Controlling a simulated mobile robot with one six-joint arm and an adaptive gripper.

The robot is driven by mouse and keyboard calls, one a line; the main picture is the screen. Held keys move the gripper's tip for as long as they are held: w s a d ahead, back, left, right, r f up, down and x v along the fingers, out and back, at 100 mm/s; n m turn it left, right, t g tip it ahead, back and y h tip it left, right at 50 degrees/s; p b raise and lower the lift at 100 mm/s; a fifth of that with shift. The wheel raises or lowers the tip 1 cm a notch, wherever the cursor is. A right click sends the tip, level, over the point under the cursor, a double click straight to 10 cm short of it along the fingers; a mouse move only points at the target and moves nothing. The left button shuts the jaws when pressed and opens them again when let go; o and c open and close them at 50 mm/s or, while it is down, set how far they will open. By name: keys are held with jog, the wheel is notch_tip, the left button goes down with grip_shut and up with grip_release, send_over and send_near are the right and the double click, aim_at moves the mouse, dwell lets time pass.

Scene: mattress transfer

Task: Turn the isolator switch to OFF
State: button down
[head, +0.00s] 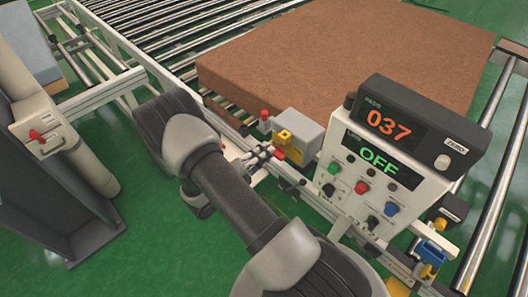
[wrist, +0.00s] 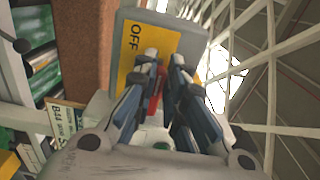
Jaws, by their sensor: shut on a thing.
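The isolator switch is a grey box (head: 300,131) with a yellow plate, mounted on the conveyor's side rail. The red handle (head: 279,154) shows at my fingertips. In the wrist view it is a red strip (wrist: 154,106) between the fingers. My gripper (head: 268,155) is shut on this handle, and the fingers (wrist: 163,72) hide most of it. I cannot tell the handle's exact angle.
A control panel (head: 336,152) stands just right of the switch, with displays reading 037 and OFF, knobs and buttons. A brown mattress (head: 300,60) lies on the roller conveyor behind. A grey cabinet (head: 50,190) with a red-handled latch stands at left. Green floor is open below.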

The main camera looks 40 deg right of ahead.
jog(key=c, duration=1.6)
grip_release()
jog(key=shift+c, duration=0.2)
jog(key=s+a, duration=0.1)
jog(key=a, duration=1.1)
